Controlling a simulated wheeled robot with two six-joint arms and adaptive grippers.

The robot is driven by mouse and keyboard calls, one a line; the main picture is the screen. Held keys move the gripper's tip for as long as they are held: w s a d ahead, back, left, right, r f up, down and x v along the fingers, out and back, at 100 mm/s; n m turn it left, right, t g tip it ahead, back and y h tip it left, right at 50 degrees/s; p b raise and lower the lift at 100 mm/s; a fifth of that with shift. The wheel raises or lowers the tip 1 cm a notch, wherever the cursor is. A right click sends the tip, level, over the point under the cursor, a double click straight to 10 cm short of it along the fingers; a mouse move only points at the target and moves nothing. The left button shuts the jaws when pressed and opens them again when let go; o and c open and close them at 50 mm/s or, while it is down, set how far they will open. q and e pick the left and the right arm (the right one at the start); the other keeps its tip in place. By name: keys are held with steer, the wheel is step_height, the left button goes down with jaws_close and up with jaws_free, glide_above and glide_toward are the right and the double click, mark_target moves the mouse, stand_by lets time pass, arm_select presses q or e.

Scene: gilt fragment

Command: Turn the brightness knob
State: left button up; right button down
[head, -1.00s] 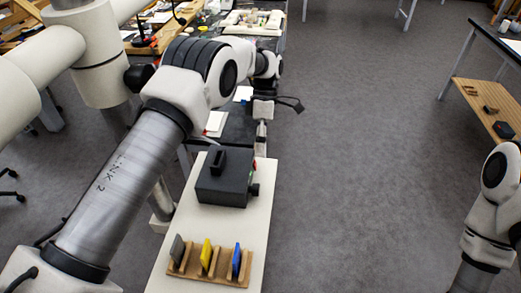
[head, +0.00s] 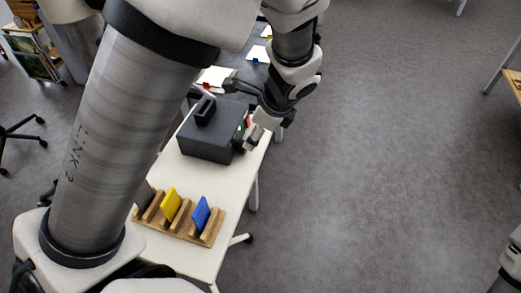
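A dark grey box (head: 207,142) with a black handle on top stands on a white table in the head view. Its right side carries small red and green parts and a dark round knob (head: 239,146), seen nearly edge-on. My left gripper (head: 252,143) points down just right of that side, at or very close to the knob. I cannot tell whether it touches the knob or whether its fingers are open or shut. The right gripper is out of the picture.
A wooden rack (head: 183,224) with grey, yellow and blue plates stands on the white table (head: 200,255) in front of the box. A darker table with papers lies behind. The floor to the right is clear.

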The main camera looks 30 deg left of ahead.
mark_target(241, 147)
arm_select(q)
steer(key=b+x, duration=0.2)
steer(key=x, duration=0.5)
steer(key=shift+s+a, duration=0.15)
steer(key=shift+s, duration=0.05)
steer(key=shift+w+a+f, duration=0.1)
steer(key=shift+w+f, duration=0.05)
steer(key=shift+f, duration=0.3)
